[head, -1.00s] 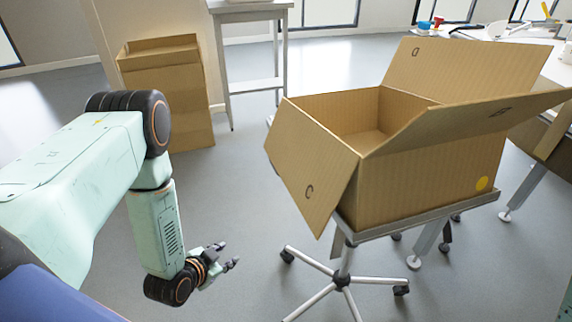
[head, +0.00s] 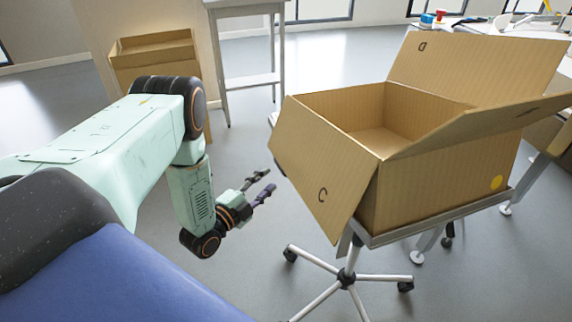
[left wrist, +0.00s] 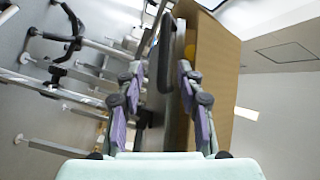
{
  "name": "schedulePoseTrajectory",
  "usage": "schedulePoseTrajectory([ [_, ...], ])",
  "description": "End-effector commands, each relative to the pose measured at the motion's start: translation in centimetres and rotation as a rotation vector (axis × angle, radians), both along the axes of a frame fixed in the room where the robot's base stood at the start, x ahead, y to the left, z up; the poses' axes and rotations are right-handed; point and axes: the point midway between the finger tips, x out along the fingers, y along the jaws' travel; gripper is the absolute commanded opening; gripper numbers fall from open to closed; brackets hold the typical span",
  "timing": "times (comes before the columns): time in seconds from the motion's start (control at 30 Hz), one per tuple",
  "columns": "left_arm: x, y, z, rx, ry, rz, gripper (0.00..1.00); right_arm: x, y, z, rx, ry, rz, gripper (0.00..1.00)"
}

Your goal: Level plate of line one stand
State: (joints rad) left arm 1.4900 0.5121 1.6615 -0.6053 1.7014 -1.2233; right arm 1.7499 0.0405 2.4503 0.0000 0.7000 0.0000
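The stand has a grey plate (head: 440,223) on a chrome post with a castored base (head: 347,277). An open cardboard box (head: 430,180) sits on the plate and hides most of it. The plate's near edge slants up to the right in the head view; I cannot tell how much is real tilt. My left gripper (head: 265,182) is open and empty, left of the box and apart from it. In the left wrist view its open fingers (left wrist: 160,68) frame the plate (left wrist: 177,90) seen edge-on, with the box (left wrist: 218,75) beside it. My right gripper is not in view.
The box's left flap (head: 325,170) hangs out toward my left gripper. A taller carton (head: 155,60) and a grey side table (head: 245,80) stand behind. A cluttered white worktable (head: 500,30) is at the back right. The floor left of the stand is clear.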

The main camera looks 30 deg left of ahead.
Motion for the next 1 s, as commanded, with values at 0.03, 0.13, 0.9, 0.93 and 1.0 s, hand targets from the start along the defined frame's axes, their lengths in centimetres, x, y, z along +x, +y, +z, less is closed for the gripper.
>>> schedulePoseTrajectory([
  [0.03,-0.1,0.0,0.2,0.025,-0.015,0.000,0.37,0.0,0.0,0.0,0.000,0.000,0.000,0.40],
  [0.13,-0.2,0.1,0.5,0.066,-0.031,0.003,0.37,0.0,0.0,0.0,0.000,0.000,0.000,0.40],
  [0.9,7.6,-0.4,0.5,0.082,-0.032,0.001,0.37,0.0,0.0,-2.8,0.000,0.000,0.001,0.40],
  [0.93,7.7,-0.4,0.5,0.082,-0.032,0.001,0.37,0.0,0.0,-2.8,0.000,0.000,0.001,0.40],
  [1.0,7.7,-0.4,0.5,0.082,-0.032,0.001,0.37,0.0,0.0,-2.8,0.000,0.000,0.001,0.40],
])
